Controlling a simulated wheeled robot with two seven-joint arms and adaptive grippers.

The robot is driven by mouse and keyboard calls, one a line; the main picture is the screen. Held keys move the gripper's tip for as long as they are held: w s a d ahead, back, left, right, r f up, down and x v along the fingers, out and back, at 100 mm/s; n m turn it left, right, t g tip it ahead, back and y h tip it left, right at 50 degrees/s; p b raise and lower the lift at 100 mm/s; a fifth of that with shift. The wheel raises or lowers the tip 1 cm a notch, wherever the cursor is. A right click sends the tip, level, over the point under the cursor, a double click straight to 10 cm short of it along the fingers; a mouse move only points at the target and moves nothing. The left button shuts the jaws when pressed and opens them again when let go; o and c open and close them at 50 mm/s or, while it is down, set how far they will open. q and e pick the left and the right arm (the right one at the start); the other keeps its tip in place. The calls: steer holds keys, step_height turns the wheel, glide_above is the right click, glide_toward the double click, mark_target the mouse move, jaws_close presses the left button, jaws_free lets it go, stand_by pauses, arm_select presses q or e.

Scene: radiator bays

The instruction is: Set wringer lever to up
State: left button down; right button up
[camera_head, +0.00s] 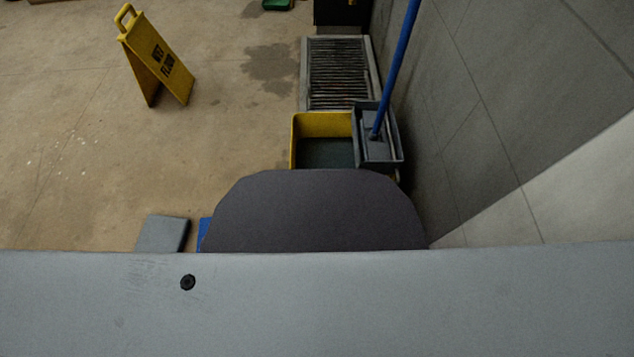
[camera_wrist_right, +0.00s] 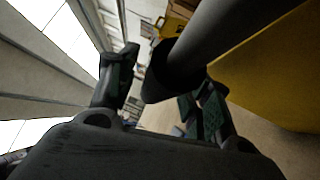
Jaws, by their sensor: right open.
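In the head view the yellow mop bucket (camera_head: 322,125) stands by the right wall, partly hidden behind a dark rounded shape. The grey wringer (camera_head: 393,146) sits at its right side. I cannot pick out the wringer lever in the head view. In the right wrist view my right gripper (camera_wrist_right: 160,92) is open. A thick dark rod with a wider end (camera_wrist_right: 205,42), perhaps the lever, reaches down between its fingers; I cannot tell whether they touch it. A yellow surface (camera_wrist_right: 275,75), likely the bucket, fills the right side. My left gripper is not in view.
A blue mop handle (camera_head: 397,65) rises from the wringer beside the tiled wall (camera_head: 490,120). A floor grate (camera_head: 338,75) lies behind the bucket. A yellow wet-floor sign (camera_head: 157,58) stands at the left. The floor between sign and grate is clear, with damp patches.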

jaws_close()
stand_by(0.4)
steer(key=shift+r, duration=0.15)
